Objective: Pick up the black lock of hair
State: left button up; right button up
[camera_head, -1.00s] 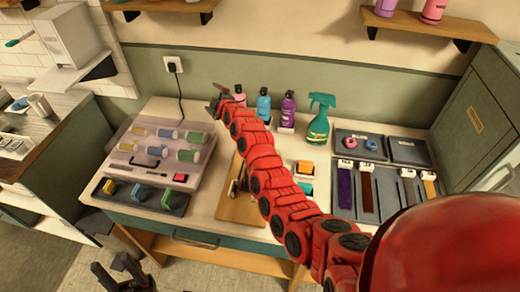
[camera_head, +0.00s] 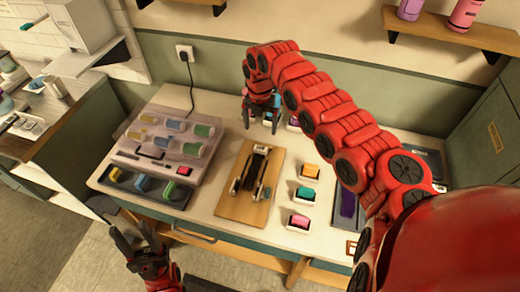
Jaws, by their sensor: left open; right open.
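A dark, strip-like lock (camera_head: 256,165) lies lengthwise on the wooden board (camera_head: 232,207) at the middle of the counter, between metal fittings; it looks black, but I cannot be sure of its shade. My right gripper (camera_head: 262,128) is open just behind the board, in front of the bottles, and appears empty. Its arm crosses from the right and hides most of the tray of hair strips, where a purple lock (camera_head: 347,212) still shows. My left gripper (camera_head: 128,252) is open and empty, low at the left, in front of the counter's front edge.
A clear-lidded case (camera_head: 152,168) with several coloured rollers stands left of the board, with a dark tray (camera_head: 150,189) of coloured blocks before it. Orange, teal and pink (camera_head: 299,221) items stand in small holders right of the board. A shelf (camera_head: 455,30) hangs above.

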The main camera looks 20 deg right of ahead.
jog(key=p, duration=0.2)
send_over(261, 148)
jog(key=f, duration=0.5)
jog(key=shift+w+a+f, duration=0.15)
jog(key=shift+w, duration=0.1)
jog(key=f+p, duration=0.1)
jog(key=f, duration=0.3)
jog(key=shift+s+f+p, duration=0.2)
jog(key=shift+f+p, duration=0.1)
jog(key=shift+p, duration=0.1)
jog(key=shift+f, duration=0.45)
jog(key=c, duration=1.5)
jog(key=shift+r, duration=0.1)
